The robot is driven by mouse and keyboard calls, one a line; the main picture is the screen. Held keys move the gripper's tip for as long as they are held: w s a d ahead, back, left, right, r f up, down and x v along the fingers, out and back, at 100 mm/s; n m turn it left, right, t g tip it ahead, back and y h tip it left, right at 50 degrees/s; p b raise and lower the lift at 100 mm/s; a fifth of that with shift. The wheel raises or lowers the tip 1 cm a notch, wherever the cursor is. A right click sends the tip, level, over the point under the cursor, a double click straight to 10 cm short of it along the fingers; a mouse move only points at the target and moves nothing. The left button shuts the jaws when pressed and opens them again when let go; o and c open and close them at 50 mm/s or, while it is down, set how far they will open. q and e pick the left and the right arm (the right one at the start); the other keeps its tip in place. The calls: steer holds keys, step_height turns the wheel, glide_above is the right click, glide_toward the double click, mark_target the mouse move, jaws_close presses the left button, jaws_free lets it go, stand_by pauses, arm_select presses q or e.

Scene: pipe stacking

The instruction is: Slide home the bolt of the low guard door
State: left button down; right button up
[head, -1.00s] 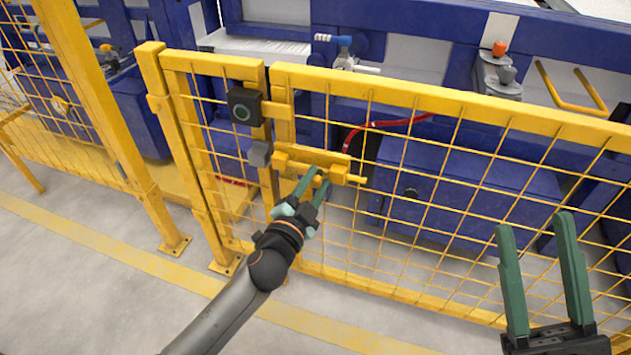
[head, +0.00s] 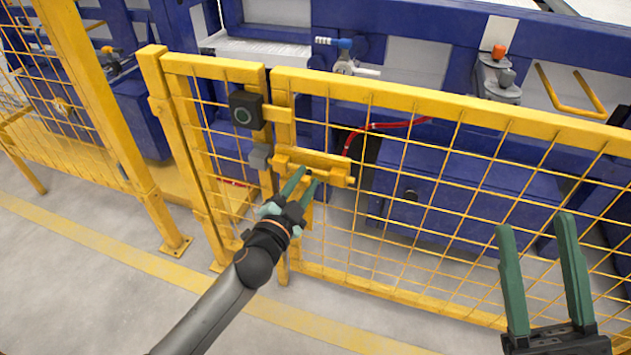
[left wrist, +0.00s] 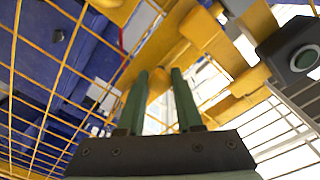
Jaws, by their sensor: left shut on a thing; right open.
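The yellow bolt (head: 330,167) lies on the yellow mesh panel (head: 450,105) to the right of the gap between two low guard panels. Its rod end sticks out a little at the right of its housing. A grey block (head: 260,157) on the left panel (head: 212,70) sits at the bolt's left end. My left gripper (head: 303,178) is shut on the bolt's handle, mostly hidden by the fingers. In the left wrist view its fingers (left wrist: 158,90) point up at the yellow bolt parts (left wrist: 208,35). My right gripper (head: 535,240) is open and empty at the lower right.
A black box with a round button (head: 245,110) sits above the grey block; it also shows in the left wrist view (left wrist: 295,50). Blue machinery (head: 460,185) stands behind the mesh. A yellow post (head: 100,120) rises at the left. The floor in front is clear.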

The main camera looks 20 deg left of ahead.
mark_target(295, 169)
arm_select(q)
steer(key=a, duration=0.3)
steer(key=shift+a+r+p, duration=0.1)
steer(key=shift+a+p, duration=0.05)
steer(key=shift+p, duration=0.15)
steer(key=shift+w+a, duration=0.1)
steer(key=shift+a, duration=0.1)
steer(key=c, duration=0.6)
jaws_free()
steer(key=shift+s, duration=0.45)
steer(key=s, duration=0.4)
steer(key=s+p, duration=0.1)
steer(key=s, duration=0.2)
steer(key=s+a, duration=0.1)
steer(key=s, duration=0.3)
steer(key=shift+s, duration=0.3)
